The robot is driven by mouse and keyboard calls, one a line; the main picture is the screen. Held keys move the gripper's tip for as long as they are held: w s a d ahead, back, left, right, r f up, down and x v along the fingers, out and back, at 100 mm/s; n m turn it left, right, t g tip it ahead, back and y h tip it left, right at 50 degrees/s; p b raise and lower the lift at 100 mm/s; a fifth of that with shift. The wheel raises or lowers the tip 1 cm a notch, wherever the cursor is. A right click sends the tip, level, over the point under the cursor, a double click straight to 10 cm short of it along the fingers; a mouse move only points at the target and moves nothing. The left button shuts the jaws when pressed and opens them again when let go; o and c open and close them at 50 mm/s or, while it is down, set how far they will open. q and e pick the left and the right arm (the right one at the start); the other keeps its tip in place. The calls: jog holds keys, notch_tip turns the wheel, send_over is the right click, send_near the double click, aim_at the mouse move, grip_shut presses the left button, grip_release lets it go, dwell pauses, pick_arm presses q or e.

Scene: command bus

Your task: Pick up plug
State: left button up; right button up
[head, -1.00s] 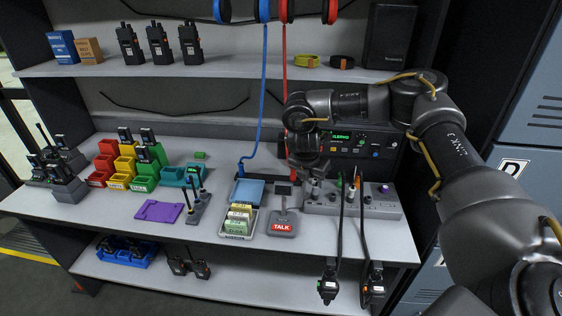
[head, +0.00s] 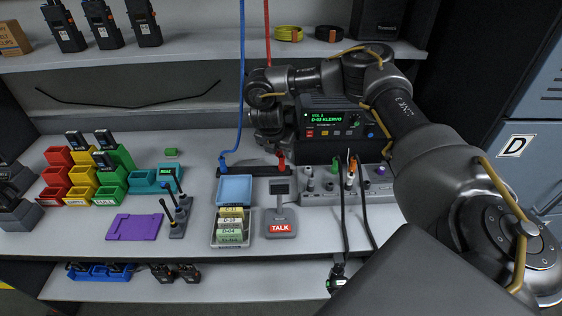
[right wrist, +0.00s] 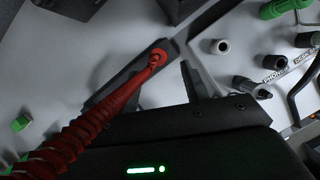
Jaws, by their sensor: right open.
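A red plug (head: 283,163) on a red cable stands in a dark strip holder (head: 255,171) at the back of the bench. A blue plug (head: 222,162) on a blue cable stands at the holder's left end. My right gripper (head: 272,138) is open, pointing down just above and behind the red plug; the arm hides part of it. In the right wrist view the red plug (right wrist: 157,57) sits on the dark holder (right wrist: 122,84), its coiled cable running to the lower left. I see nothing held. My left gripper is not in view.
The radio set (head: 340,128) and a grey socket panel (head: 322,183) with black cables stand right of the holder. In front are a blue-and-grey tray (head: 248,238) and a TALK stand (head: 282,228). Colored bins (head: 112,178) and a purple plate (head: 135,227) are left.

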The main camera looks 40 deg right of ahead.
aim_at(281, 158)
jog(key=shift+w+d+f, duration=0.15)
jog(key=shift+d+f, duration=0.05)
jog(key=shift+f, duration=0.2)
jog(key=shift+d+f, duration=0.1)
jog(key=shift+f, duration=0.05)
jog(key=p+x, duration=0.1)
jog(key=x, duration=0.3)
jog(key=shift+w+f, duration=0.15)
jog(key=shift+f, duration=0.15)
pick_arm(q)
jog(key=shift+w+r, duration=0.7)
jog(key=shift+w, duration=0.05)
pick_arm(e)
jog(key=c, duration=0.9)
